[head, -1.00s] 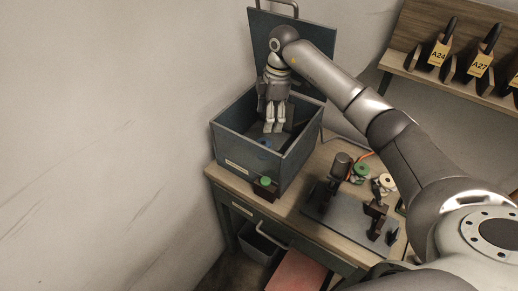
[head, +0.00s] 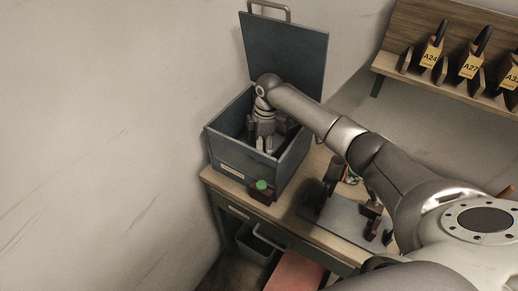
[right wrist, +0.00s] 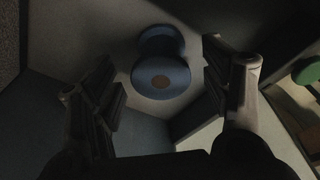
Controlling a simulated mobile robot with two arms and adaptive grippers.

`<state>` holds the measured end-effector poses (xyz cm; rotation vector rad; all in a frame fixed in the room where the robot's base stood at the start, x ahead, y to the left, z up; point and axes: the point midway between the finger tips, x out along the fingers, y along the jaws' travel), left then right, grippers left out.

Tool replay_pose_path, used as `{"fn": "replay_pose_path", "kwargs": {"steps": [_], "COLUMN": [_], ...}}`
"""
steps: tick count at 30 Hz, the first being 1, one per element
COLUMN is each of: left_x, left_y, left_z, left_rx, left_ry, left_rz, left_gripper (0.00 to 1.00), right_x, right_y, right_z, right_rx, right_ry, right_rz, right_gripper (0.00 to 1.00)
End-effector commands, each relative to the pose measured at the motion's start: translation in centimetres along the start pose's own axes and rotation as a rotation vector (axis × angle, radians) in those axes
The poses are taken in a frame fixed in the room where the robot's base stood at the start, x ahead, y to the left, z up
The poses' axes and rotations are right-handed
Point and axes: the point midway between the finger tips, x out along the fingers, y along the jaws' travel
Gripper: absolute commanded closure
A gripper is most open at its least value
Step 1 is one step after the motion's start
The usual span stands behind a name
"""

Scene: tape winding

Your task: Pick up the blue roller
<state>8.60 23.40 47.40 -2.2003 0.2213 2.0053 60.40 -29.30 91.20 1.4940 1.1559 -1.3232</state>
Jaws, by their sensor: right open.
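The blue roller (right wrist: 160,76) lies inside the grey-blue open box (head: 226,152). My right gripper (head: 264,146) is down inside the box, pointing downward. In the right wrist view (right wrist: 158,82) its two fingers stand apart on either side of the roller, with nothing held. My left gripper is not in view.
The box walls closely surround my right gripper, and the lid (head: 285,60) stands open behind. A green button (head: 262,185) is at the box's front. A dark fixture plate (head: 340,215) sits to the right on the workbench. A wooden rack (head: 425,62) hangs at upper right.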

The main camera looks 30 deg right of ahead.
Motion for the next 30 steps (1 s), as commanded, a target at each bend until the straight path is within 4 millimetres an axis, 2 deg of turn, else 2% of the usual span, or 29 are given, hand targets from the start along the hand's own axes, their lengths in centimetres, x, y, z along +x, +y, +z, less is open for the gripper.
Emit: {"fn": "replay_pose_path", "kwargs": {"steps": [3, 10, 21, 23, 30], "left_x": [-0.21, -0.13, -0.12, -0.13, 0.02], "left_y": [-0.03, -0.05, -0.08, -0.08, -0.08], "left_z": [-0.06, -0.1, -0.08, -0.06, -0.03], "left_rx": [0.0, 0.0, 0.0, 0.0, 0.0], "left_ry": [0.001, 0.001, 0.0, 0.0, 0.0], "left_rz": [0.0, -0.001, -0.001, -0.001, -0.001], "left_gripper": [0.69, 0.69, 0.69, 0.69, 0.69], "right_x": [0.86, 0.97, 0.92, 0.9, 0.5], "right_y": [-0.06, -0.02, -0.01, 0.0, 0.06], "right_z": [-0.02, 0.0, 0.0, -0.01, -0.08], "right_rx": [0.0, 0.0, 0.0, 0.0, -0.001], "right_ry": [0.0, 0.0, 0.0, 0.0, 0.001], "right_rz": [-0.002, 0.0, 0.0, 0.001, 0.002], "right_gripper": [0.29, 0.31, 0.78, 0.84, 0.84]}}
